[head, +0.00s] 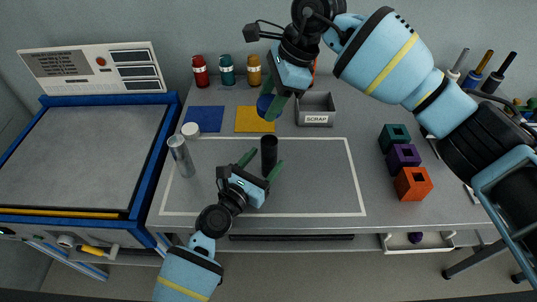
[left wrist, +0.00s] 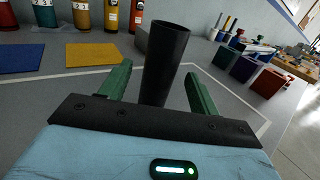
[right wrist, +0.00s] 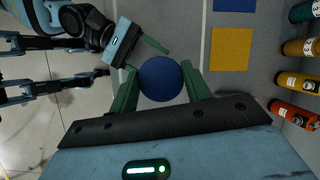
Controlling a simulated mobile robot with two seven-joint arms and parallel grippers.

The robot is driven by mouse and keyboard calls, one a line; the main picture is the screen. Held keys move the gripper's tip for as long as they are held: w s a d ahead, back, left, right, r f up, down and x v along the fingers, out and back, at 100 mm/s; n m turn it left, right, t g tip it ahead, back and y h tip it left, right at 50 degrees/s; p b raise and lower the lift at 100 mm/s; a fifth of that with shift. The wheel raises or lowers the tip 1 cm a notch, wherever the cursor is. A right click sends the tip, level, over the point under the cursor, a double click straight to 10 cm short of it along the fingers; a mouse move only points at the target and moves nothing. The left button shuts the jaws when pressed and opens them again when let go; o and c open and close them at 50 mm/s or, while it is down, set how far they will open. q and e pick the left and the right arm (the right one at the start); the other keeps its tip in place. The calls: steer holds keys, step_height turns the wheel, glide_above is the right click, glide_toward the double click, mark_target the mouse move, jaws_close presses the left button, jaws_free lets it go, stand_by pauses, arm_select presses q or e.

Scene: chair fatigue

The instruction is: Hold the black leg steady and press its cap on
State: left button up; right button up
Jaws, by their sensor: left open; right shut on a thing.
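The black leg (head: 269,154) stands upright on the grey table, inside the white outline. In the left wrist view the leg (left wrist: 165,60) rises between the two green fingers of my left gripper (head: 261,165), which is open around it with gaps on both sides. My right gripper (head: 271,98) is shut on a round dark blue cap (head: 265,107), held in the air beyond and above the leg's top, apart from it. The cap (right wrist: 161,79) fills the space between the fingers in the right wrist view; the leg is not visible there.
A silver leg (head: 180,156) stands at the left near a white cap (head: 190,129). Blue (head: 204,118) and yellow (head: 252,119) mats, a scrap bin (head: 316,109) and several bottles (head: 227,70) are at the back. Coloured blocks (head: 403,156) stand right. The outlined area's right part is clear.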

arm_select(q)
steer(key=shift+x, duration=1.5)
steer(key=c, duration=1.2)
arm_select(e)
steer(key=shift+g, duration=0.6)
steer(key=shift+w+f, duration=0.1)
steer(key=shift+f, duration=2)
